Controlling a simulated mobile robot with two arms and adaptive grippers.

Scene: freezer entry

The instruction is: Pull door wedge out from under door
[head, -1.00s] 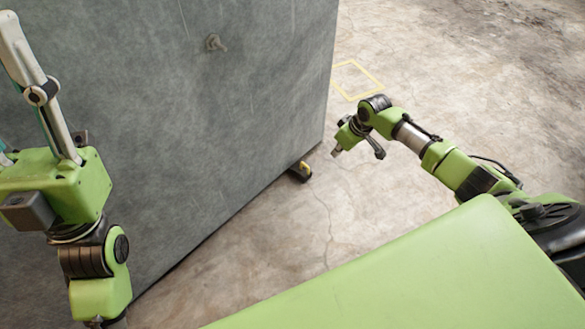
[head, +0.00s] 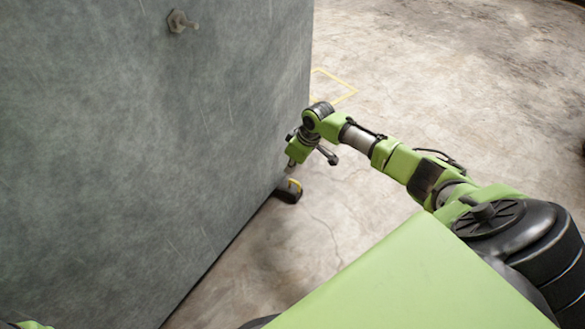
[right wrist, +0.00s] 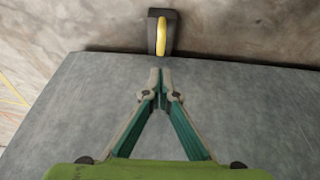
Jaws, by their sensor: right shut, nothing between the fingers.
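The door wedge (head: 289,193) is black with a yellow band or handle and sits on the floor at the bottom edge of the grey door (head: 150,130), near its free corner. Part of it seems to be under the door. In the right wrist view the wedge (right wrist: 170,42) is just beyond my fingertips. My right gripper (head: 291,167) is above the wedge beside the door's edge. In the right wrist view my right gripper (right wrist: 161,72) is shut and empty, apart from the wedge. My left gripper is out of view.
A bolt-like knob (head: 181,21) sticks out of the door's upper face. A yellow outlined square (head: 347,97) is marked on the floor behind my right wrist. The concrete floor (head: 450,90) right of the door is clear.

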